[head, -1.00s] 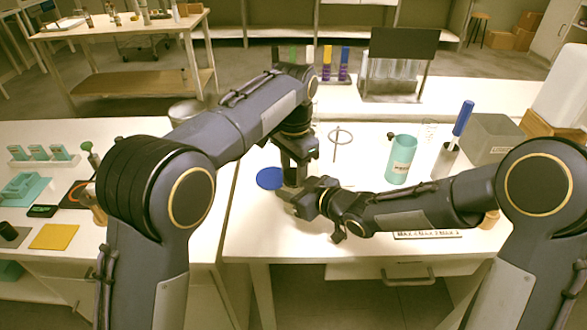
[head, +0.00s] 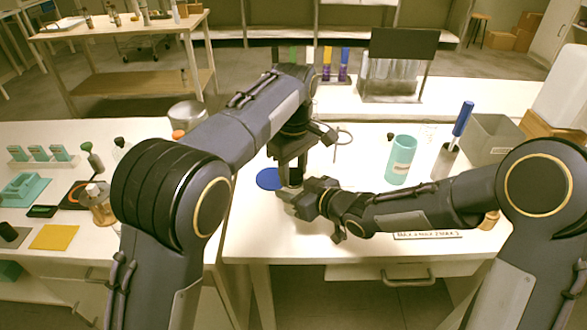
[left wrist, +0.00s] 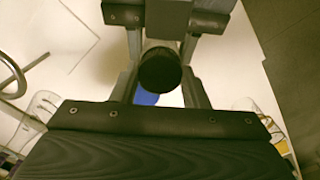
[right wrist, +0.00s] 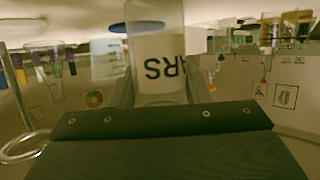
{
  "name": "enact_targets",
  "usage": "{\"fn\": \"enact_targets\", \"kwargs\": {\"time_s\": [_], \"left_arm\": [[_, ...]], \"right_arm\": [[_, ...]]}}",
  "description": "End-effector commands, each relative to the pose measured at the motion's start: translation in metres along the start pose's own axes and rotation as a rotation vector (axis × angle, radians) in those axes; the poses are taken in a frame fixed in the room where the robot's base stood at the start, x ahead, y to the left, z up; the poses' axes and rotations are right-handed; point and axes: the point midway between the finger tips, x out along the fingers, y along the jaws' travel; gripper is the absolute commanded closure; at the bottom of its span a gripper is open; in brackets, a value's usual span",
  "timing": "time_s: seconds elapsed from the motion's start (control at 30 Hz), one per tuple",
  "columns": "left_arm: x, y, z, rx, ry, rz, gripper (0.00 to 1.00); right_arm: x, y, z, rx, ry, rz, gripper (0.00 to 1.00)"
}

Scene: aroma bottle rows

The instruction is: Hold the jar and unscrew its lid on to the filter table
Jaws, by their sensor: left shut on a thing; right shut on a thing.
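The clear jar with a white label shows upside down in the right wrist view (right wrist: 158,50), between the fingers of my right gripper (head: 290,197), which is shut on it from the side. The round black lid (left wrist: 160,72) sits between the fingers of my left gripper (head: 291,172), which is shut on it from above. In the head view the grippers hide most of the jar. I cannot tell whether the lid is still seated on the jar. A blue disc (head: 268,179) lies on the table just left of the jar. I cannot tell which surface is the filter table.
A teal cylinder (head: 401,160), a grey box (head: 490,138) and a blue-topped tool in a holder (head: 452,147) stand to the right. A ring stand (head: 342,137) is behind the grippers. A label strip (head: 428,235) lies near the front edge. The tabletop between is mostly clear.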

Motion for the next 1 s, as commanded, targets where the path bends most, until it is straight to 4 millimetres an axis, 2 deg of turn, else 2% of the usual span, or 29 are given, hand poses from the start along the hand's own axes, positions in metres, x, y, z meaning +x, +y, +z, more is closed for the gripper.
{"fn": "enact_targets", "kwargs": {"time_s": [0.43,1.0], "left_arm": [[-0.002,0.000,0.000,0.003,0.000,0.001,0.87],[-0.021,0.000,0.000,0.003,-0.001,0.000,0.87]], "right_arm": [[0.000,0.000,0.000,0.000,0.000,0.000,1.00],[0.000,0.000,0.000,0.000,0.000,0.000,1.00]]}}
